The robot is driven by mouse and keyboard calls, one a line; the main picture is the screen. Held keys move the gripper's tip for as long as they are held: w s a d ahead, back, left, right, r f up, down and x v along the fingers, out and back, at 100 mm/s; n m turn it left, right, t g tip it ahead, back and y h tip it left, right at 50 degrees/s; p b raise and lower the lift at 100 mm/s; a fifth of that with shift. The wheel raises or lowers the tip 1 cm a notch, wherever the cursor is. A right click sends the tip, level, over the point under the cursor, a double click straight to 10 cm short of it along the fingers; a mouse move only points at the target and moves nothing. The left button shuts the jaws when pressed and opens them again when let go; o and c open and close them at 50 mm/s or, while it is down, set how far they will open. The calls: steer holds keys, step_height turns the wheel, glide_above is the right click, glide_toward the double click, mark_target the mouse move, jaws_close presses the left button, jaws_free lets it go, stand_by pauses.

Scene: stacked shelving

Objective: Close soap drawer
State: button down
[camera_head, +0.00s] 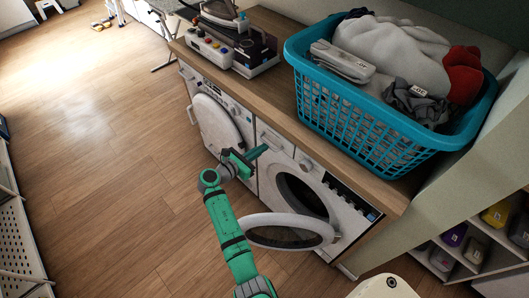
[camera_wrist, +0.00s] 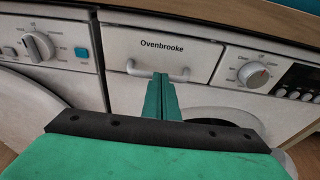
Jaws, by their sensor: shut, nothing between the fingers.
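The soap drawer (camera_wrist: 178,47) is the white panel marked "Ovenbrooke", with a bar handle (camera_wrist: 158,73) along its lower part in the wrist view. In the head view the soap drawer (camera_head: 276,137) is at the upper left of the right-hand washing machine. My gripper (camera_wrist: 161,78) is shut and empty, its green fingertips together at the middle of the handle. I cannot tell if they touch it. In the head view my gripper (camera_head: 262,150) points at the drawer front. How far the drawer stands out is unclear.
The right machine's round door (camera_head: 290,232) hangs open below my gripper. The left machine's door (camera_head: 216,120) also stands out. A blue laundry basket (camera_head: 375,120) and an iron station (camera_head: 225,45) stand on the wooden counter (camera_head: 285,112). The floor to the left is clear.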

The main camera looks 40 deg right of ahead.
steer(key=shift+a, duration=0.1)
steer(key=v, duration=1.4)
steer(key=shift+a, duration=0.15)
